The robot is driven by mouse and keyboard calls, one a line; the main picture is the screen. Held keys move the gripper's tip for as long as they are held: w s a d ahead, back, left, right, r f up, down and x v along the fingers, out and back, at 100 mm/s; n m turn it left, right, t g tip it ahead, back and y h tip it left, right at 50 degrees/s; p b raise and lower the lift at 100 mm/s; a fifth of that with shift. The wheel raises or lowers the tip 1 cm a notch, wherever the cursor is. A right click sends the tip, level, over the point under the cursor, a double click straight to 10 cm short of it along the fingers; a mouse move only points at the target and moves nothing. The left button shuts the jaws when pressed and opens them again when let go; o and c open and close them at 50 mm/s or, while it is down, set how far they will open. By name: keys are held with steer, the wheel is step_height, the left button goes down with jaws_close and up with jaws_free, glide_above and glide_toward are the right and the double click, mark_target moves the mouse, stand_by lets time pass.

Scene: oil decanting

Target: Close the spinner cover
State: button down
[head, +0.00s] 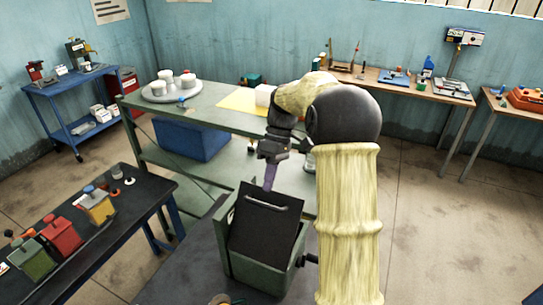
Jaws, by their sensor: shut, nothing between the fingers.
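The spinner (262,276) is a green box on a dark surface at the bottom centre of the head view. Its cover (264,232) is a flat black panel, tilted, with its upper edge towards the far side and a thin bar near that edge. The lower edge lies by the near wall of the box. How far the cover stands from the rim I cannot tell. My gripper (269,184) is shut and empty, pointing down at the cover's upper edge. Whether the purple fingers touch the cover I cannot tell.
A green bench (222,97) stands behind, with a round tray (150,92) and a yellow sheet (240,104). A dark table (135,205) at left holds several coloured cans. A black crank (307,259) sticks out on the spinner's right. Open floor lies at right.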

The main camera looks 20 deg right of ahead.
steer(key=a+b+v, duration=0.1)
steer(key=v, duration=0.6)
steer(key=shift+s+r, duration=0.35)
steer(key=shift+r, duration=0.05)
steer(key=s+a+f+m+t+h+b, duration=0.2)
steer(key=s+f+m+t+b, duration=0.1)
steer(key=s+f, duration=0.6)
steer(key=s+a+f+m+t+h+b, duration=0.2)
steer(key=s+f+m, duration=0.4)
steer(key=f, duration=0.7)
steer(key=s+a+t+b, duration=0.1)
steer(key=s, duration=0.1)
steer(key=shift+s+a+f+t, duration=0.15)
steer(key=shift+s+f+t, duration=0.1)
steer(key=shift+s+t, duration=0.15)
